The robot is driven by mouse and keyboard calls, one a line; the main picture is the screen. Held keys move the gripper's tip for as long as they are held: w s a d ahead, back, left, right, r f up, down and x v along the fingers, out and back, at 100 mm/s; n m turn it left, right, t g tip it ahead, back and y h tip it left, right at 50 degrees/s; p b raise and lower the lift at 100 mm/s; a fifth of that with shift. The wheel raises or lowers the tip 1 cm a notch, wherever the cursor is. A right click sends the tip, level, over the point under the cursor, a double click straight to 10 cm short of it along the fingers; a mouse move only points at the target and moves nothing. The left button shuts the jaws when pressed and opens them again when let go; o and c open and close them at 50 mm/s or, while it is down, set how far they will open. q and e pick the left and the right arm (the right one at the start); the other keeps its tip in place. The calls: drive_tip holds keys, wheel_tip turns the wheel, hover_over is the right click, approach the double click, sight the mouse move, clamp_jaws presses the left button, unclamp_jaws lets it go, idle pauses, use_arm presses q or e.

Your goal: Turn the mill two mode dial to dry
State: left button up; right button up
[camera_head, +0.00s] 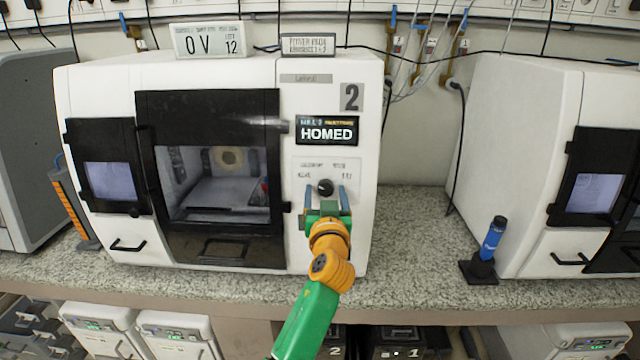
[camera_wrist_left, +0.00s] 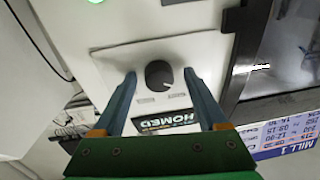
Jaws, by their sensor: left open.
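The mill marked 2 (camera_head: 85,90) is a white machine on the bench with a black-framed window. Its black round mode dial (camera_head: 325,187) sits on the right panel below a screen reading HOMED (camera_head: 327,131). Small labels beside the dial are too blurred to read. My left gripper (camera_head: 326,195) is open in front of this panel. In the left wrist view the dial (camera_wrist_left: 159,74) shows between the two blue-grey fingers, with a gap on each side. I cannot tell how far the fingertips are from the panel. My right gripper is not in view.
Another white machine (camera_head: 510,130) stands at the right. A blue-topped tool in a black stand (camera_head: 485,255) is on the speckled bench (camera_head: 410,235) between them. A display reading 0 V 12 (camera_head: 209,40) sits on the mill. Cables hang along the back wall.

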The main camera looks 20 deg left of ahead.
use_arm(q)
drive_tip(key=shift+s+a+r, duration=0.1)
drive_tip(key=shift+a+r, duration=0.05)
drive_tip(key=shift+s, duration=0.1)
drive_tip(key=shift+d, duration=0.2)
drive_tip(key=shift+c, duration=0.4)
drive_tip(key=shift+d, duration=0.15)
drive_tip(key=c, duration=0.4)
clamp_jaws()
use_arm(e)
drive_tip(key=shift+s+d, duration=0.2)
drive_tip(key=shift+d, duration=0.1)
